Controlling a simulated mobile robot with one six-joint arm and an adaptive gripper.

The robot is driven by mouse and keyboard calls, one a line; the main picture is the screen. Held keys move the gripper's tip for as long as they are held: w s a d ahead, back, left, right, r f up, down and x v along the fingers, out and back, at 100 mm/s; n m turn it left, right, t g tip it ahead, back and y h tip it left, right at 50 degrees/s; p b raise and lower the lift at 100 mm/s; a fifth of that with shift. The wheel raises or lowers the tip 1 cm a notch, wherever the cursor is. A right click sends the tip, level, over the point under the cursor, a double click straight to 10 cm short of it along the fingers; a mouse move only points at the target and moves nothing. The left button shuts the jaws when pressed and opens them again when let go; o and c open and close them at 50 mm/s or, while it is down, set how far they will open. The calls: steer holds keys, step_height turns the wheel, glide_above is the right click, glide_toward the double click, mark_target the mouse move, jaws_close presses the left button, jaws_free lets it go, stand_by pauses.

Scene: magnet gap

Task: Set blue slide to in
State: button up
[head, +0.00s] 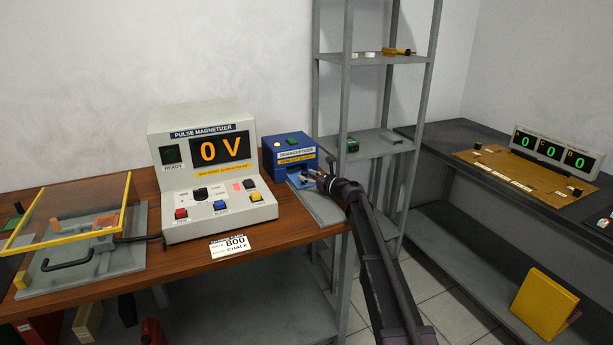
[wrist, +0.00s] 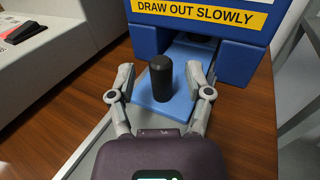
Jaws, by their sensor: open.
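The blue slide (wrist: 150,113) is a flat light-blue plate with an upright black knob (wrist: 160,78). It sticks out of the front opening of the blue demagnetizer box (wrist: 256,55), with its far end inside the opening. In the head view the demagnetizer (head: 289,150) stands on the right part of the wooden table, and my gripper (head: 316,177) is at its front, hiding much of the slide. In the wrist view my gripper (wrist: 160,85) is open, with one finger on each side of the knob. Gaps show between the fingers and the knob.
The pulse magnetizer (head: 165,195) stands left of the demagnetizer and its display reads 0 V. A yellow-framed clear cover (head: 75,210) is at the far left. A grey metal shelf (head: 380,58) stands close behind my arm. A dark bench (head: 450,150) is at right.

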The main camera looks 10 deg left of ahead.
steer(key=v, duration=1.1)
steer(key=shift+r, duration=0.15)
